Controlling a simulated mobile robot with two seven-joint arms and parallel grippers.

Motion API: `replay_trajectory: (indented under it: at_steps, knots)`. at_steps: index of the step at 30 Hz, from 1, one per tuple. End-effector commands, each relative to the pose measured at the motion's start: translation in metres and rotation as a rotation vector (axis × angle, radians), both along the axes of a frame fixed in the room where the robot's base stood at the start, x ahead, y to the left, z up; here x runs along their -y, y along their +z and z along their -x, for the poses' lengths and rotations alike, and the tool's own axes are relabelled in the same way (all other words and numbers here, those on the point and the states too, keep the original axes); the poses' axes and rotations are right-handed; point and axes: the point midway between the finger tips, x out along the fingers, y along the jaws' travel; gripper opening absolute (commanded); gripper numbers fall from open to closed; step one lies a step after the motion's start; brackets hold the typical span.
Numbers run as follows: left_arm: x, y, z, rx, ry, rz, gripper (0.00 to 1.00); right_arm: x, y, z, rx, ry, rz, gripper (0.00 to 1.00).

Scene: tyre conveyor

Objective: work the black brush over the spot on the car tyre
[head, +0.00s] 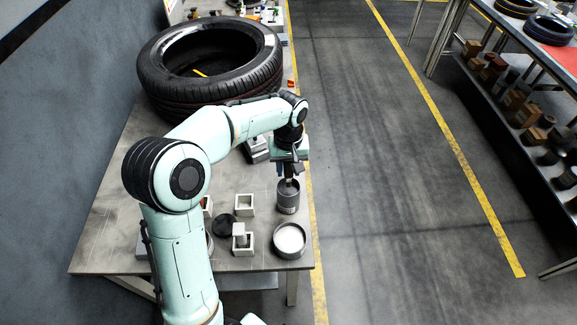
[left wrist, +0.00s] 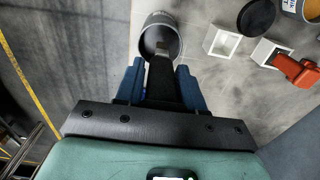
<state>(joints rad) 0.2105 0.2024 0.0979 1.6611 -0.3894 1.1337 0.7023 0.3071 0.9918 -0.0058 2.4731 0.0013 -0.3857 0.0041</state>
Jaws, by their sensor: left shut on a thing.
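The car tyre (head: 165,75) lies flat at the back of the table, with a pale patch (head: 269,40) on the right of its upper sidewall. My left gripper (head: 288,170) is at the table's right side, in front of the tyre and apart from it. Its blue fingers (left wrist: 161,84) are shut on the black brush (left wrist: 161,72), seen in the left wrist view. The brush points down into a grey cup (head: 288,203), which also shows in the left wrist view (left wrist: 175,45); its tip is hidden inside. My right gripper is not in view.
White square holders (head: 245,212), a black disc (head: 225,226) and a round tin with white contents (head: 289,240) stand near the front. An orange-red object (left wrist: 297,70) sits at a holder in the left wrist view. A loaded shelf (head: 515,110) stands right, across clear floor.

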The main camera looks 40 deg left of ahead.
Motion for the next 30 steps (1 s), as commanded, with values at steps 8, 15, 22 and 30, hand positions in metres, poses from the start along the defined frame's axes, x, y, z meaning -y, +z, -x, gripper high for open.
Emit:
replay_trajectory:
  at_steps: [8,15,22,30]
  knots:
    - [0.0,-0.003,0.0,0.0,0.0,0.0,0.01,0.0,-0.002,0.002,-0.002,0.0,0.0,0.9]
    - [0.0,-0.008,0.0,0.0,0.0,0.0,0.01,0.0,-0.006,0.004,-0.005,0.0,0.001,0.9]
    - [0.0,-0.013,0.0,-0.001,0.0,0.0,0.01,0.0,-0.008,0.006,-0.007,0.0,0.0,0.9]
    - [0.0,-0.019,0.0,-0.001,0.0,0.0,0.01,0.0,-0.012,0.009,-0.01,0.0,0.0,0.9]
